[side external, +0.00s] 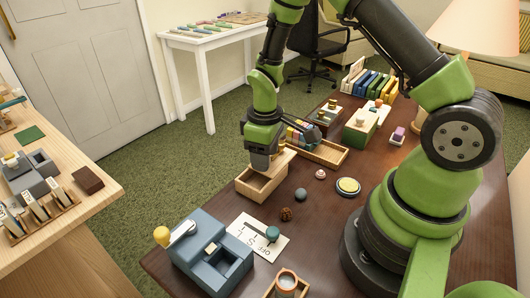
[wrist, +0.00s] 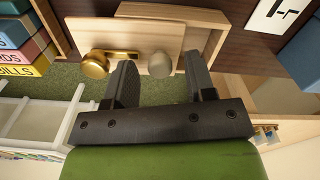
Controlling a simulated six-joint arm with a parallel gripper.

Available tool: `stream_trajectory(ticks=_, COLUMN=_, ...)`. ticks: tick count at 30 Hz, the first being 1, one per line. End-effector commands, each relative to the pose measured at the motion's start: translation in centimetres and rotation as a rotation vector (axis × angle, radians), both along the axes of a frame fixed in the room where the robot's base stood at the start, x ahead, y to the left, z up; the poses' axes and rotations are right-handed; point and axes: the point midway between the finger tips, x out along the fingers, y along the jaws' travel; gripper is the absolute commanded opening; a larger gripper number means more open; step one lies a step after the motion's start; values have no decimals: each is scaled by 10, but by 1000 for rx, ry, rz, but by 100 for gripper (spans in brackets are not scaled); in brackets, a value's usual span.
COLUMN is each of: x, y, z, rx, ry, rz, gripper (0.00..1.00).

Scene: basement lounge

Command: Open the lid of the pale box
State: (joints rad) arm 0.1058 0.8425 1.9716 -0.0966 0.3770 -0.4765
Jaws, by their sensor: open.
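The pale box (side external: 262,190) is a light wood box near the far left edge of the brown table. In the side view its near part is uncovered and shows an empty inside. Its pale lid (wrist: 125,36) lies offset to one side of the box in the wrist view, so it covers only part of it. A brass knob (wrist: 95,64) and a greyish knob (wrist: 160,65) show at the lid. My gripper (side external: 262,167) is low over the box. Its fingers are apart, with the greyish knob between them in the wrist view; contact cannot be told.
A blue box (side external: 210,255) with a lever stands at the near left of the table (side external: 330,225). An open tray (side external: 327,153) with coloured blocks stands just behind the box.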

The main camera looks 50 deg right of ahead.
Motion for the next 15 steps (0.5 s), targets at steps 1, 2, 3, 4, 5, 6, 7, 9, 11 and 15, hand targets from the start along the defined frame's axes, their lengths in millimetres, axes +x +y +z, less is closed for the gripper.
stream_trajectory(ticks=1, x=0, y=0, z=0, rx=0, ry=0, rz=0, gripper=50)
stream_trajectory(ticks=2, x=0, y=0, z=0, rx=0, ry=0, rz=0, gripper=50)
stream_trajectory(ticks=3, x=0, y=0, z=0, rx=0, ry=0, rz=0, gripper=43)
stream_trajectory(ticks=4, x=0, y=0, z=0, rx=0, ry=0, rz=0, gripper=36)
stream_trajectory(ticks=5, x=0, y=0, z=0, rx=0, ry=0, rz=0, gripper=30)
stream_trajectory(ticks=6, x=0, y=0, z=0, rx=0, ry=0, rz=0, gripper=20)
stream_trajectory(ticks=7, x=0, y=0, z=0, rx=0, ry=0, rz=-1, gripper=13)
stream_trajectory(ticks=9, x=0, y=0, z=1, rx=0, ry=0, rz=-1, gripper=0)
stream_trajectory(ticks=11, x=0, y=0, z=1, rx=0, ry=0, rz=-1, gripper=0)
stream_trajectory(ticks=15, x=0, y=-6, z=1, rx=0, ry=0, rz=-4, gripper=0)
